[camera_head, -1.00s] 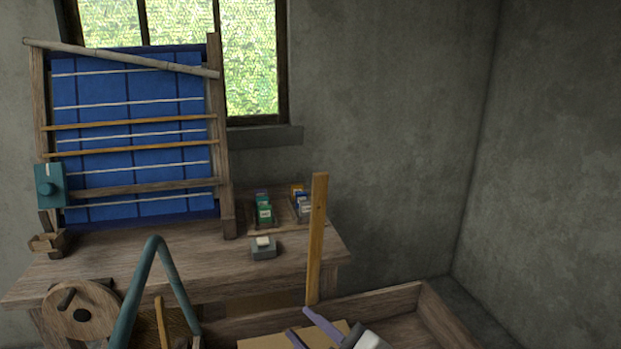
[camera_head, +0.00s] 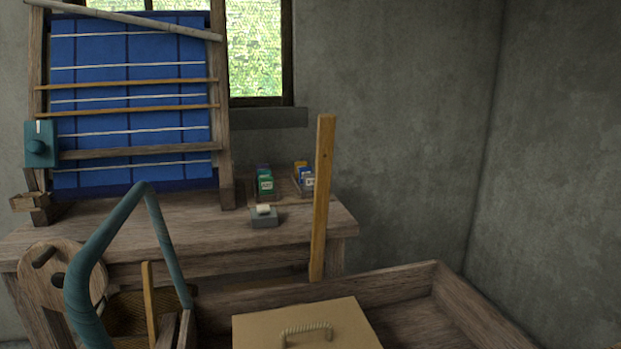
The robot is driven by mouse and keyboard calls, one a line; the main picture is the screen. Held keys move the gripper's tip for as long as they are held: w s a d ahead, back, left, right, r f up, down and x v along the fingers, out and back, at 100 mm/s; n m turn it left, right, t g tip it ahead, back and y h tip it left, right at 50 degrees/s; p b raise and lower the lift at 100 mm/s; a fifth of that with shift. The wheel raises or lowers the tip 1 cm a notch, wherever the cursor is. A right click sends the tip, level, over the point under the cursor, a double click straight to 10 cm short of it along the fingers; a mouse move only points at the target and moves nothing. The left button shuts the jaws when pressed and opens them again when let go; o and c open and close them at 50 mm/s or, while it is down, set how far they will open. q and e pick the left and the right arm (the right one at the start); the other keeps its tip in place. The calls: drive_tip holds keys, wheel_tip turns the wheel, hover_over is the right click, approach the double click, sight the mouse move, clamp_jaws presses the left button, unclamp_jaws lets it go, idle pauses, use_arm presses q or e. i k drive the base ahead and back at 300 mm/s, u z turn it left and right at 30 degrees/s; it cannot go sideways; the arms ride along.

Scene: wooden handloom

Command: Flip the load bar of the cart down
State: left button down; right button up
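The cart (camera_head: 475,310) is a wooden tray-like body at the bottom of the head view, cut off by the lower edge. A light wooden bar (camera_head: 322,200), which looks like the load bar, stands nearly upright at the cart's far side. Its lower end meets the cart's back wall; the joint there cannot be made out. A tan box or lid (camera_head: 265,322) with a rope-like handle (camera_head: 306,332) lies inside the cart, in front of the bar. Neither of my grippers is in view.
A wooden table (camera_head: 190,235) behind the cart carries a loom frame with blue cloth (camera_head: 130,90), small colored packs (camera_head: 265,180) and a grey block (camera_head: 264,217). A bent teal handle (camera_head: 100,250) rises at lower left beside a wooden wheel (camera_head: 45,275). The right wall is bare.

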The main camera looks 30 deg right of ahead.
sight(327, 122)
drive_tip(key=z, duration=4.2)
drive_tip(key=k, duration=1.75)
drive_tip(key=u, duration=1.8)
